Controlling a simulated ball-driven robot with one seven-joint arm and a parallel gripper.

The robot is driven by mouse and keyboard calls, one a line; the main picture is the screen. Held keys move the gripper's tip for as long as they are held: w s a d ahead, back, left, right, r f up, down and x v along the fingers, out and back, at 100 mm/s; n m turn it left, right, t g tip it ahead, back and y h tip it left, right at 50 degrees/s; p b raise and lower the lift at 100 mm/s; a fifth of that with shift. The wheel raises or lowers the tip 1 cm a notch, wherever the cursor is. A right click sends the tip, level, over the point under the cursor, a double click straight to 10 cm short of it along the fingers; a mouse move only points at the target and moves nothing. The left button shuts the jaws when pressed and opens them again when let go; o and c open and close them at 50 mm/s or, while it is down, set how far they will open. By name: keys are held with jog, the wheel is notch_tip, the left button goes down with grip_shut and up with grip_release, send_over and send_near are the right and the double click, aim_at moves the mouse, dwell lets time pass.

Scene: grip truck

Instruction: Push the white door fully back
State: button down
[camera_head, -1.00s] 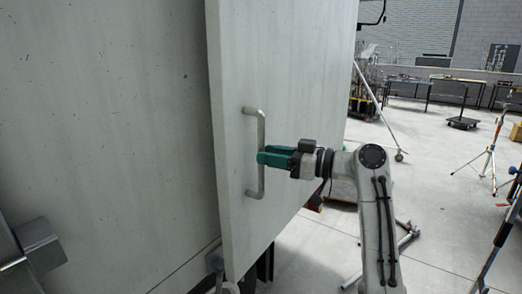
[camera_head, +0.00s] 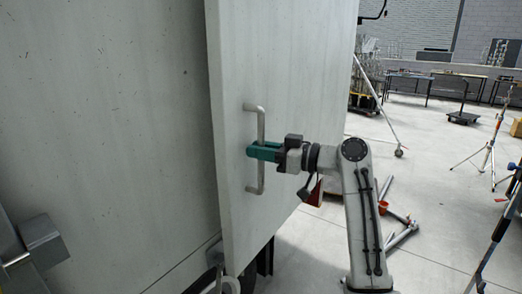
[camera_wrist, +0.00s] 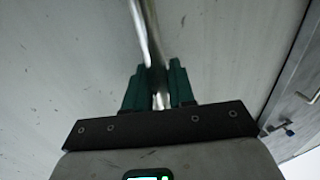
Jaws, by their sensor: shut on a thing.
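The white door (camera_head: 290,70) stands swung out from the white truck side, its near edge towards me. A grey vertical bar handle (camera_head: 261,180) is fixed to its face near that edge. My gripper (camera_head: 262,150) has green fingers, which are around the middle of the handle and shut on it. In the wrist view the handle (camera_wrist: 148,35) runs down between the two green fingers (camera_wrist: 158,88), against the pale door face (camera_wrist: 230,50). The lower part of the handle is partly hidden by the fingers there.
The white truck side wall (camera_head: 100,110) fills the left. A metal latch block (camera_head: 42,240) sticks out at lower left. Tripod stands (camera_head: 488,160), a dark trolley (camera_head: 462,118) and tables (camera_head: 480,80) stand on the right. The grey floor (camera_head: 430,190) between them is mostly clear.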

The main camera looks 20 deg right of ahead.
jog(key=shift+d, duration=0.1)
dwell(0.3)
jog(key=v, duration=0.9)
jog(key=shift+s+d, duration=0.15)
jog(key=shift+s, duration=0.25)
jog(key=shift+r, duration=0.1)
jog(key=c, duration=1.1)
grip_release()
jog(key=b+v, duration=0.2)
jog(key=v, duration=0.8)
jog(key=shift+s+d, duration=0.25)
